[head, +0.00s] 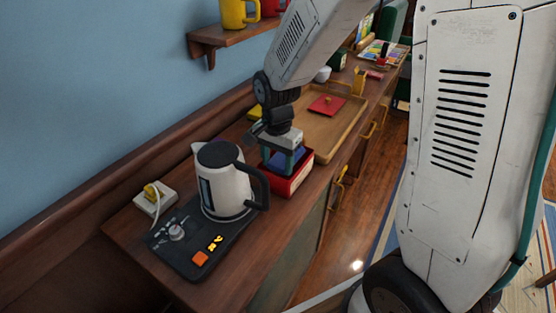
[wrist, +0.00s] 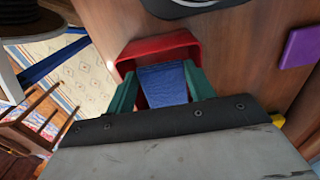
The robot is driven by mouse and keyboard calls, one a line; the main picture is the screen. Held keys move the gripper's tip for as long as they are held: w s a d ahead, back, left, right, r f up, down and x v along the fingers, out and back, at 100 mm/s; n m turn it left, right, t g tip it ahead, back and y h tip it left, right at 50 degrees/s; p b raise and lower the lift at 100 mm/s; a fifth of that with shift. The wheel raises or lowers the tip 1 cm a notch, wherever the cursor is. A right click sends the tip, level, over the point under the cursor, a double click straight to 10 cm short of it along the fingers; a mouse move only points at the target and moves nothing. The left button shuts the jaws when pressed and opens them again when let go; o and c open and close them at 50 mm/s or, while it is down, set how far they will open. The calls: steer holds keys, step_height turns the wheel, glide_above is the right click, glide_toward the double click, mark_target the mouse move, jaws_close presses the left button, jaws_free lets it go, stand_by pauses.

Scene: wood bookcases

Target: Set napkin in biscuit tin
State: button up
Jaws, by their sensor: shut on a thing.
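A blue napkin (wrist: 163,86) is held between the two green fingers of my gripper (wrist: 160,90) in the wrist view. The red biscuit tin (head: 292,178) stands on the wooden counter just right of the kettle. In the head view my gripper (head: 283,157) points down at the tin, with the blue napkin (head: 290,156) between its fingers at the tin's opening. The tin's red wall (wrist: 160,46) shows beyond the napkin in the wrist view. The fingers hide part of the tin, and I cannot tell whether the napkin touches its floor.
A white kettle (head: 222,182) stands close left of the tin on a dark base with an orange button (head: 200,258). A wooden tray (head: 330,130) with a red item (head: 327,104) lies behind the tin. A shelf with mugs (head: 233,14) is above. The counter's front edge is close right.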

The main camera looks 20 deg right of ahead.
steer(key=shift+f, duration=0.6)
steer(key=o, duration=0.8)
steer(key=shift+c, duration=0.2)
steer(key=shift+r, duration=0.1)
step_height(320, 180, up, 13)
steer(key=s+d+r+n, duration=0.1)
steer(key=s+r+n, duration=0.1)
steer(key=s, duration=0.5)
steer(key=s+d+r+n, duration=0.1)
steer(key=s+r+n, duration=0.1)
steer(key=s+n, duration=0.3)
steer(key=s+d+r+n+t, duration=0.1)
steer(key=s+n, duration=0.3)
steer(key=s, duration=0.7)
steer(key=shift+d+r, duration=0.15)
steer(key=shift+r, duration=0.3)
